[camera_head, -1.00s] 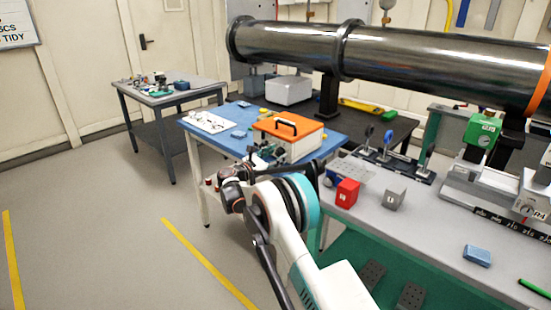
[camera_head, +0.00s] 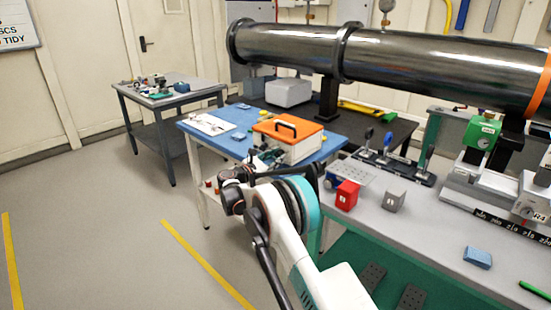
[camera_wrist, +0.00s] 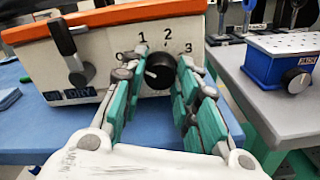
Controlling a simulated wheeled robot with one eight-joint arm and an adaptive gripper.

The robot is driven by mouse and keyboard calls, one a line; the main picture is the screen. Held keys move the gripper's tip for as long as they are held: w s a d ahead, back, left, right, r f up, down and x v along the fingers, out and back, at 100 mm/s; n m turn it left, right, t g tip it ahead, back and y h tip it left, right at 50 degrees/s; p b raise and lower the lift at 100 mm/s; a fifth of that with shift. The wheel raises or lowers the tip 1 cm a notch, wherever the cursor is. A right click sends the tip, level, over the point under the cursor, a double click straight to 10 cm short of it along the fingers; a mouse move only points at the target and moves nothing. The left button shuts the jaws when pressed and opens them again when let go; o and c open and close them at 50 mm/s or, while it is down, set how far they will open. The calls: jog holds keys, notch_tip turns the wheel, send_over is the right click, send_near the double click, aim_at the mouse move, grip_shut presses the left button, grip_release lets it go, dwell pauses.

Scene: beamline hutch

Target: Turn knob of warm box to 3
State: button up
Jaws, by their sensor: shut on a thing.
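The warm box is a white box with an orange lid (camera_head: 288,127) and a dark handle, on the blue-topped table. In the wrist view its front (camera_wrist: 100,75) carries a round black knob (camera_wrist: 160,71) with the numbers 1, 2 and 3 printed above and to the right. A small white mark shows at the knob's left side, away from the 3. My gripper (camera_wrist: 156,68) has its green-padded fingers on either side of the knob and is shut on it.
A blue jack box (camera_wrist: 285,62) with its own black knob stands to the right on the grey bench. In the head view a red block (camera_head: 347,194) and a grey bracket (camera_head: 394,199) are near that bench's edge. The floor at left is clear.

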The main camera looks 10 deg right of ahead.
jog(key=m, duration=1.1)
jog(key=shift+f+m, duration=0.1)
jog(key=shift+m, duration=0.2)
jog(key=m, duration=0.5)
jog(key=shift+p, duration=0.3)
jog(key=m, duration=0.6)
jog(key=shift+f, duration=0.1)
jog(key=shift+m, duration=0.3)
jog(key=o, duration=1.1)
jog(key=shift+c, duration=0.2)
jog(key=shift+a, duration=0.1)
